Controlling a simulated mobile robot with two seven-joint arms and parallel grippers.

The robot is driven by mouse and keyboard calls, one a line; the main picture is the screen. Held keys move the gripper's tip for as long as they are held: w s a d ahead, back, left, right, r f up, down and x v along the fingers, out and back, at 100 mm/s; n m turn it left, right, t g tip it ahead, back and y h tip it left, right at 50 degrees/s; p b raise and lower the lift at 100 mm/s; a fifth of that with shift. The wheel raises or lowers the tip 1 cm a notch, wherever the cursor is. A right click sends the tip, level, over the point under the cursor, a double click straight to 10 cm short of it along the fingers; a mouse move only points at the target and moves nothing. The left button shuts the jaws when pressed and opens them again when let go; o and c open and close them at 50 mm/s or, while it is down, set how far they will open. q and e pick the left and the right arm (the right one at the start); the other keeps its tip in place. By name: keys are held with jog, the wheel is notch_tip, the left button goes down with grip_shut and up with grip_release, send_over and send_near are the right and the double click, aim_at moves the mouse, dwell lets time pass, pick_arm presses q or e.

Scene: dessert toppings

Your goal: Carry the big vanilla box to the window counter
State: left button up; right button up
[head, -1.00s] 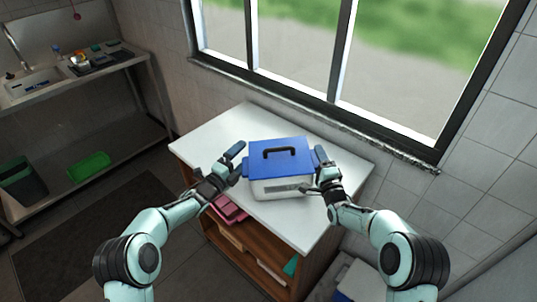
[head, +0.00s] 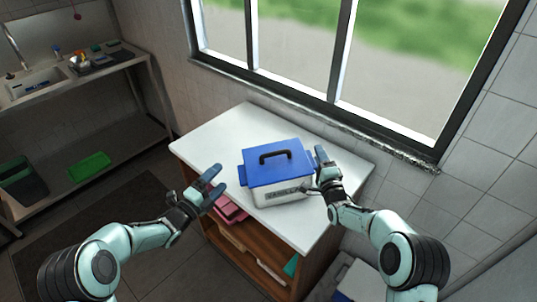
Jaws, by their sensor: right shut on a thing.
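The big vanilla box (head: 277,168), white with a blue lid, a black top handle and blue side grips, rests upright on the white counter (head: 205,142) below the window. Dark lettering shows on its front. My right gripper (head: 318,172) is at the box's right side, shut on it; the exact contact is partly hidden by the fingers. My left gripper (head: 216,182) is open and empty, left of the box and clear of it, over the counter's front left edge.
The counter's back left and front right are bare. Pink and tan items (head: 229,208) lie on the shelves under it. A metal sink table (head: 110,68) with small items stands at far left, with a green tray (head: 90,166) below. A window ledge runs behind.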

pick_arm(q)
jog(key=shift+s+a, duration=0.2)
jog(key=shift+s, duration=0.2)
pick_arm(e)
jog(key=shift+r, duration=0.25)
jog(key=o, duration=0.8)
pick_arm(q)
jog(key=shift+f, duration=0.1)
pick_arm(e)
jog(key=shift+o, duration=0.5)
jog(key=v, duration=1.2)
jog(key=shift+f, duration=0.25)
